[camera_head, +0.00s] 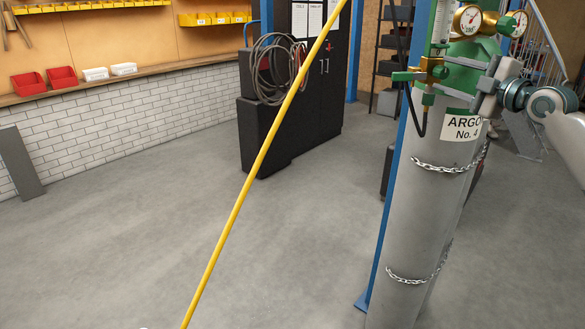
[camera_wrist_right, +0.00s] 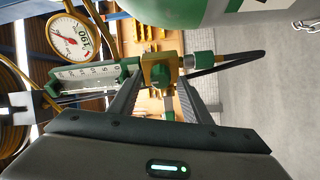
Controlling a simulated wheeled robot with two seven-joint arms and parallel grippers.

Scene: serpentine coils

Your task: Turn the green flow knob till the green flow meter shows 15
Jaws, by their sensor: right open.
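The green flow knob (camera_wrist_right: 160,75) sits on the brass valve block at the foot of the flow meter. In the right wrist view it lies beyond and between my right gripper's fingers (camera_wrist_right: 160,98), which are apart with a gap on either side. The green flow meter (camera_wrist_right: 92,78) lies sideways there with its numbered scale; I cannot make out the reading. In the head view the flow meter (camera_head: 441,22) stands above the brass block, cut by the top edge. My right gripper (camera_head: 458,77) reaches in from the right. My left gripper does not show.
The grey argon cylinder (camera_head: 425,215) stands chained beside a blue post (camera_head: 383,235). Round gauges (camera_head: 467,20) sit above the gripper, and a black hose (camera_head: 411,115) hangs from the valve. A yellow pole (camera_head: 250,180) crosses the view. The floor at left is clear.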

